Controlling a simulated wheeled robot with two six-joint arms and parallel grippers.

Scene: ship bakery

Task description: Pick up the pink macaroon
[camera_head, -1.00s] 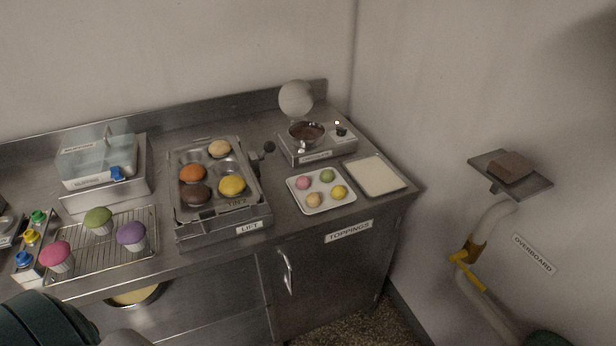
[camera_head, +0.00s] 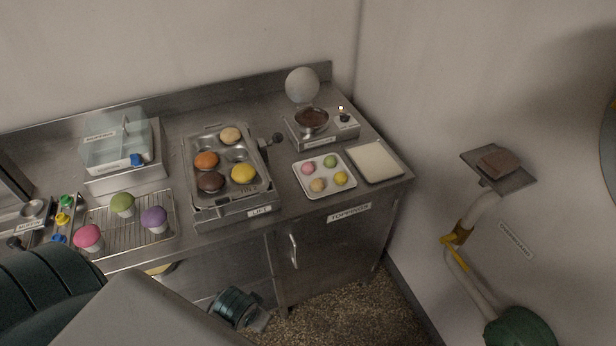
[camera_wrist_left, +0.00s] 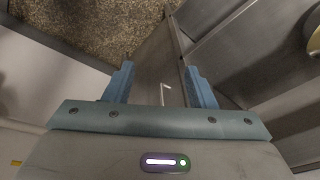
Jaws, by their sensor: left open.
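The macaroon is not in the wrist view.
A muffin tin (camera_head: 221,154) on the lift stands left of the macaroon tray. A chocolate pot (camera_head: 312,121) on a warmer is behind it, and a cream-coloured tray (camera_head: 374,162) is to its right. A cooling rack (camera_head: 127,232) with cupcakes is at left. A wall platform (camera_head: 511,183) holds a brown block.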

